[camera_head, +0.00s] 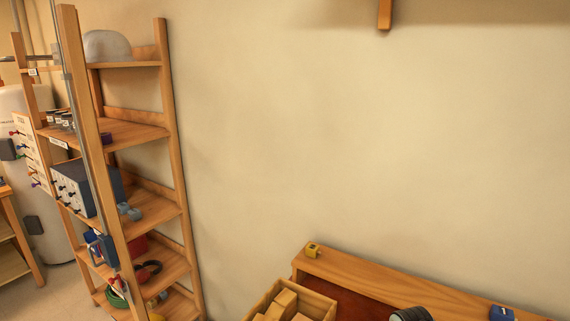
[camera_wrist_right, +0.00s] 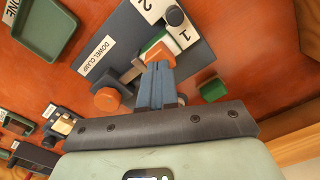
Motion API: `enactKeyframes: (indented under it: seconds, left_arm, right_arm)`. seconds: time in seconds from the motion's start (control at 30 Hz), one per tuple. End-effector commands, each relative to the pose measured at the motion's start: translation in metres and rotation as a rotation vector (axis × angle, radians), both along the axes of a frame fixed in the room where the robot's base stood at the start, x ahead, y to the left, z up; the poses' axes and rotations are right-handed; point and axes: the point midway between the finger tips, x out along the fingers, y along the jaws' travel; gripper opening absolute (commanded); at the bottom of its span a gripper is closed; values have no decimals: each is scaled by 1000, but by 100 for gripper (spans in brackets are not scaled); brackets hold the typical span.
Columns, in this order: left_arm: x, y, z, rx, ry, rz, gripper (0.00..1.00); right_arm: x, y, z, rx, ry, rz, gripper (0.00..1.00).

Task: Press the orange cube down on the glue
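In the right wrist view, my right gripper (camera_wrist_right: 158,68) has its two blue-grey fingers side by side with no clear gap, and they look shut. An orange block (camera_wrist_right: 159,51), which looks like the orange cube, shows just beyond the fingertips. It lies against a green block (camera_wrist_right: 154,39), over a dark grey plate (camera_wrist_right: 113,36). I cannot tell whether the fingertips touch the orange block. No glue can be made out. My left gripper is not in view, and the head view shows neither gripper.
The plate is labelled "DOWEL CLAMP", with a rounded orange knob (camera_wrist_right: 106,100) beside the fingers. A green cube (camera_wrist_right: 212,88) is to the right and a green tray (camera_wrist_right: 47,38) at upper left. The head view shows a wooden shelf (camera_head: 140,132) and a crate of blocks (camera_head: 318,300).

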Motion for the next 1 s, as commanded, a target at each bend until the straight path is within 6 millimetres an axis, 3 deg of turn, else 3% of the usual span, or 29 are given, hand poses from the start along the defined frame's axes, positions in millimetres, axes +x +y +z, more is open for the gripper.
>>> enactKeyframes:
  seconds: [1.0]
  left_arm:
    - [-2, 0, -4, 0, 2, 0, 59]
  right_arm:
    - [0, 0, -6, 0, 0, 0, 0]
